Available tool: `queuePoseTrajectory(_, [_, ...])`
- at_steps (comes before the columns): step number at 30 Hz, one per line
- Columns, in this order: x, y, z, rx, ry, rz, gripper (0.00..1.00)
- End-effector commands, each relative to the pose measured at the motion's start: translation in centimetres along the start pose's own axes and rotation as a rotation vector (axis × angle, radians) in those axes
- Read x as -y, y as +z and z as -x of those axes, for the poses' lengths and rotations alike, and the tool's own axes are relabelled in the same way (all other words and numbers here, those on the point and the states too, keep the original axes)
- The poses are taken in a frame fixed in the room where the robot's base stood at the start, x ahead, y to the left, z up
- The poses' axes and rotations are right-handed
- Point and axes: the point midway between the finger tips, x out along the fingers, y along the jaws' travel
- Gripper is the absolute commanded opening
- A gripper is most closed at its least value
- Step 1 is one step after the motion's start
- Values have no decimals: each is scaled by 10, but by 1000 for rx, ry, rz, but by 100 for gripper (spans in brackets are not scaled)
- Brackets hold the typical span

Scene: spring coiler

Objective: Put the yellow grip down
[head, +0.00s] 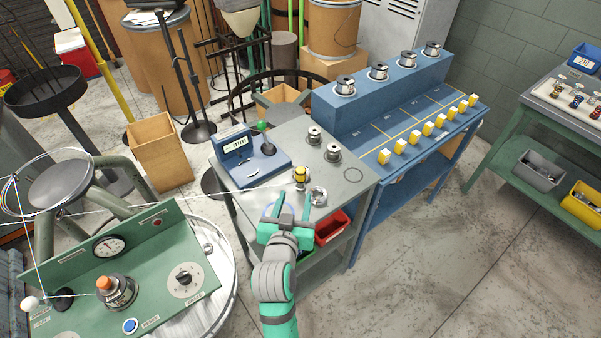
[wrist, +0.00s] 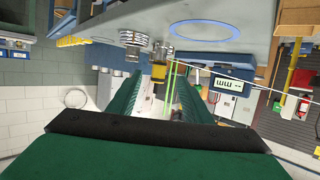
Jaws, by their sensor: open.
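The yellow grip (head: 300,175) is a small yellow piece with a dark part, standing on the grey table top (head: 345,190) near its front. In the wrist view, which is upside down, the yellow grip (wrist: 159,71) shows at the tabletop, just beyond the gap between my fingers. My gripper (head: 288,204) is open at the table's near edge, just short of the grip. Its two green fingers (wrist: 158,98) are spread apart with nothing held between them. A thin pale wire runs close by the grip; whether they touch I cannot tell.
A metal ring-like part (head: 318,196) sits right of the grip. Wire spools (head: 332,153) and a blue gauge (head: 236,145) stand farther back. A red bin (head: 332,226) is below the tabletop. A green control panel (head: 125,268) is at left, a blue bench (head: 420,105) at right.

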Motion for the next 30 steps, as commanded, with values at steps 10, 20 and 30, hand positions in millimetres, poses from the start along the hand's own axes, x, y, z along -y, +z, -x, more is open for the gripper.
queuePoseTrajectory(10, [-3,-4,-44,2,10,-6,45])
queuePoseTrajectory(20, [-2,-4,-69,1,8,-5,45])
queuePoseTrajectory(30, [-1,-3,-108,1,5,-4,45])
